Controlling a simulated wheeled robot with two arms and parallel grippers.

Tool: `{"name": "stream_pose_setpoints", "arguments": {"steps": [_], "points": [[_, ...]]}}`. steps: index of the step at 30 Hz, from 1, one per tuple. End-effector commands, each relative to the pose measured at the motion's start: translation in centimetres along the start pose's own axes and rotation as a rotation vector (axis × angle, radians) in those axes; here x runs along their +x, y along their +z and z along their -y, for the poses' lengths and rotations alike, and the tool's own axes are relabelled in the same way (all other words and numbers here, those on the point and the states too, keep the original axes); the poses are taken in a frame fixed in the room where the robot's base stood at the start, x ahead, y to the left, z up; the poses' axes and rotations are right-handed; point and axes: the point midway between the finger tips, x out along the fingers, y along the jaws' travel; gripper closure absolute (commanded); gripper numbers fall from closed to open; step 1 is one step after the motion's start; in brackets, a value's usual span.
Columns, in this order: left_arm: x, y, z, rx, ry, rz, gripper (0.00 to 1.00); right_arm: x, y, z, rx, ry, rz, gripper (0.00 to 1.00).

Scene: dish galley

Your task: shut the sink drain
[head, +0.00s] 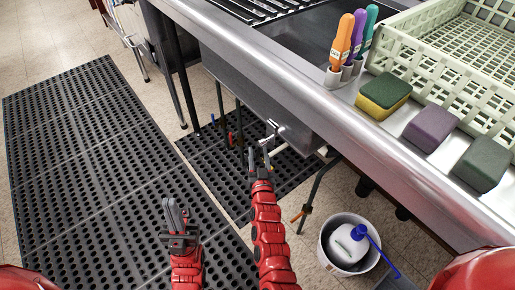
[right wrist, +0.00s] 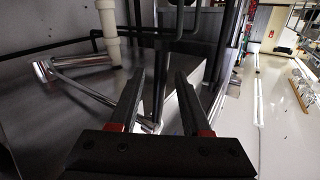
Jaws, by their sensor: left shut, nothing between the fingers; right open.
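The sink (head: 250,75) has its basin at the top of the head view, with its underside open toward me. Under it, chrome drain hardware (head: 278,128) shows close to my right gripper (head: 258,160). In the right wrist view, a bent chrome rod (right wrist: 95,92), which looks like the drain lever, runs from a chrome cylinder (right wrist: 40,70) toward the gap between my fingers. My right gripper (right wrist: 158,80) is open; I cannot tell whether it touches the rod. A pale vertical pipe (right wrist: 110,35) stands behind. My left gripper (head: 174,214) is shut and empty above the floor mat.
A white bucket (head: 328,256) with a jug stands on the floor at right. Sponges (head: 384,92), brushes (head: 342,42) and a pale dish rack (head: 410,60) are on the counter. Black perforated mats (head: 80,150) cover the floor. Sink legs and small coloured valve handles (head: 300,213) are near.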

Motion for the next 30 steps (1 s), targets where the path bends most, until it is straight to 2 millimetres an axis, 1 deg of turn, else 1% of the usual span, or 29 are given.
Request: {"name": "stream_pose_setpoints", "arguments": {"steps": [1, 3, 6, 10, 17, 18, 23, 24, 26, 30], "points": [[-0.4, 0.1, 0.0, 0.0, 0.0, 0.0, 1.0, 1.0, 0.2, -0.1, 0.001, 0.0, 0.0, 0.52], [-0.6, 0.1, 0.0, 0.0, 0.0, 0.0, 1.0, 2.0, 0.1, 0.0, 0.001, 0.001, -0.002, 0.52], [-0.8, 0.1, 0.0, 0.0, 0.0, 0.0, 1.0, 2.9, 0.1, 0.0, 0.0, 0.0, 0.001, 0.52], [-0.9, 0.1, 0.0, 0.0, 0.0, 0.0, 1.0, 3.4, 0.1, 0.0, 0.0, -0.001, 0.003, 0.52], [-0.8, 0.1, 0.0, 0.0, 0.0, 0.0, 1.0, 3.5, 0.1, 0.0, -0.001, -0.001, 0.002, 0.52], [-0.8, 0.1, 0.0, 0.0, 0.0, 0.0, 1.0, 3.5, 0.1, 0.0, -0.001, -0.001, 0.002, 0.54], [-0.8, 0.1, 0.0, 0.0, 0.0, 0.0, 1.0, 3.5, 0.1, 0.0, -0.001, -0.001, 0.002, 0.83], [-0.8, 0.1, 0.0, 0.0, 0.0, 0.0, 1.0, 3.5, 0.1, 0.0, -0.001, -0.001, 0.001, 0.9], [-0.8, 0.1, 0.0, 0.0, 0.0, 0.0, 1.0, 3.5, 0.1, 0.0, -0.001, -0.001, 0.002, 1.0], [-0.8, 0.1, 0.0, 0.0, 0.0, 0.0, 1.0, 3.5, 0.0, 0.0, 0.0, -0.001, 0.001, 1.0]]}}
